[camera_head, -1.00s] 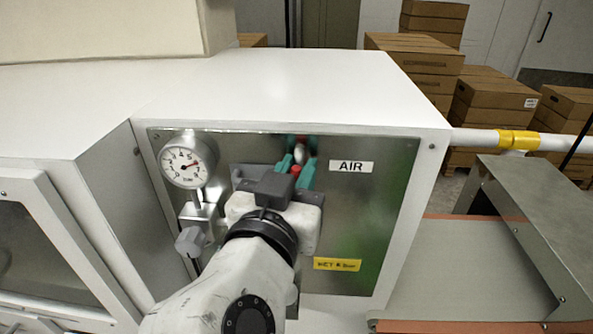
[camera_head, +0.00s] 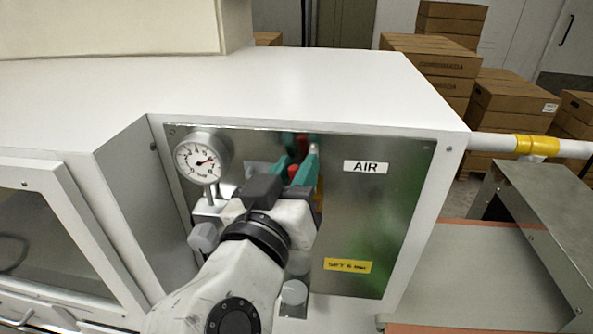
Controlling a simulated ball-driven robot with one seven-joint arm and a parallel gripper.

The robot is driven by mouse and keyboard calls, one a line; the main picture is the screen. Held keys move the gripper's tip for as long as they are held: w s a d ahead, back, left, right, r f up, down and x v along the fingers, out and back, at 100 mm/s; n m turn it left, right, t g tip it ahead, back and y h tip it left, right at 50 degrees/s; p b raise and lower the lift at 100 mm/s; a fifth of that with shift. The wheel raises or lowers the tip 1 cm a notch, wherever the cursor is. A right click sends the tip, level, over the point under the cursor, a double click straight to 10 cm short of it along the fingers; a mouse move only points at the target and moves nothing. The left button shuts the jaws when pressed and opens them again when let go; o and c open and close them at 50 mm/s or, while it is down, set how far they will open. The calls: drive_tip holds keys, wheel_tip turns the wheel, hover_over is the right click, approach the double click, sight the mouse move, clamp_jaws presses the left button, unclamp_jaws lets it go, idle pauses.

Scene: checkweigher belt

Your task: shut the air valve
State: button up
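The air valve is on the metal panel (camera_head: 385,230), beside the white AIR label (camera_head: 366,167). Most of the valve is hidden behind my gripper and wrist. A red part (camera_head: 294,171), which looks like the valve's handle, shows between the teal fingers of my gripper (camera_head: 301,158). The fingers stand apart on either side of it, pointing at the panel. Whether they press on the red part cannot be seen. A bit of brass-coloured metal (camera_head: 319,190) shows just right of my gripper.
A round pressure gauge (camera_head: 198,160) with a grey knob (camera_head: 204,237) below it sits left of my gripper. A yellow label (camera_head: 348,266) is at the lower right of the panel. The white cabinet (camera_head: 290,95) frames the panel. A conveyor belt (camera_head: 470,280) lies to the right.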

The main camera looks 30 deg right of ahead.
drive_tip(key=shift+o, duration=0.8)
drive_tip(key=shift+s+a, duration=0.15)
drive_tip(key=shift+a, duration=0.05)
drive_tip(key=b+v, duration=0.2)
drive_tip(key=v, duration=0.8)
drive_tip(key=shift+s+b, duration=0.15)
drive_tip(key=shift+b, duration=0.25)
drive_tip(key=shift+a, duration=0.1)
